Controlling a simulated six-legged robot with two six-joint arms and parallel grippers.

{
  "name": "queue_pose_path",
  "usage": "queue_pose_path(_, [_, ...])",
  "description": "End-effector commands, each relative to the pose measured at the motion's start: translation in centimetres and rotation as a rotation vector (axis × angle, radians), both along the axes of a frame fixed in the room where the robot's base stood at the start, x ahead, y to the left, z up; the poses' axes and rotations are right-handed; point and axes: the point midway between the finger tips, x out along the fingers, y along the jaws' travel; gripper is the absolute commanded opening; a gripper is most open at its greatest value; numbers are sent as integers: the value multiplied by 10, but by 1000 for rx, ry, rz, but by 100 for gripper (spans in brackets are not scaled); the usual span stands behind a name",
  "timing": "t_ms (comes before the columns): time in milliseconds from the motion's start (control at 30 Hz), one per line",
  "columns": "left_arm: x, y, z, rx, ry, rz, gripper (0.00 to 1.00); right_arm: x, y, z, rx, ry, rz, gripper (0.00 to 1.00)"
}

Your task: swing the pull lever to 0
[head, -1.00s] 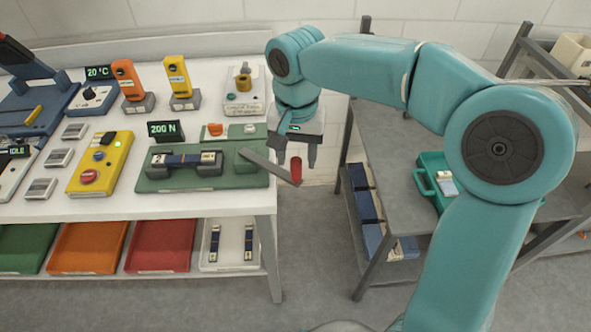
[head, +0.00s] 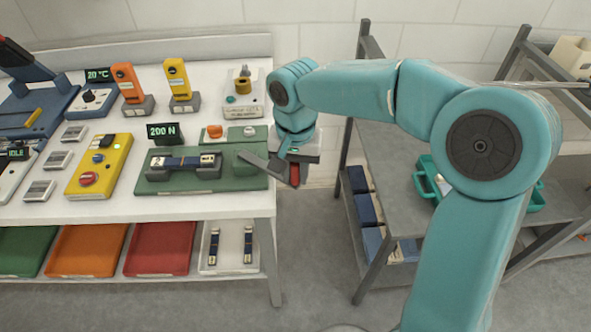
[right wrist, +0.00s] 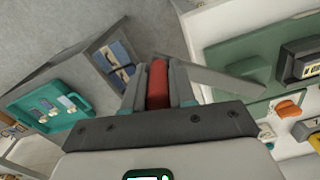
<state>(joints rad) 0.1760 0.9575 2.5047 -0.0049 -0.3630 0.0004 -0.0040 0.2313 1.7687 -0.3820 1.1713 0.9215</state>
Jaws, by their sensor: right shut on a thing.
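The pull lever is a flat grey bar (head: 257,160) at the right end of a green tester base (head: 232,183). It ends in a red grip (head: 295,174) just past the table's right edge. My right gripper (head: 293,176) is shut on the red grip. In the right wrist view, the red grip (right wrist: 157,82) sits between the two fingers of my right gripper (right wrist: 158,90), and the lever bar (right wrist: 220,80) runs off to the right. The tester's display (head: 163,132) reads 200 N. A dark blue strap piece (head: 180,162) lies across the tester's clamps. My left gripper is out of view.
Coloured trays (head: 160,248) fill the shelf below.

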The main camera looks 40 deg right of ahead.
Motion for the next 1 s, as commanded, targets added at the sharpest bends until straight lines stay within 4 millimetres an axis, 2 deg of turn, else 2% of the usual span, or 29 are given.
queue_pose_path(333, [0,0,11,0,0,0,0,7,-18,3,-1,2,126,0])
queue_pose_path(700, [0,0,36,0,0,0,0,32,-53,5,-2,1,416,0])
queue_pose_path(1000, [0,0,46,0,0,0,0,48,-67,3,-3,-1,586,0])
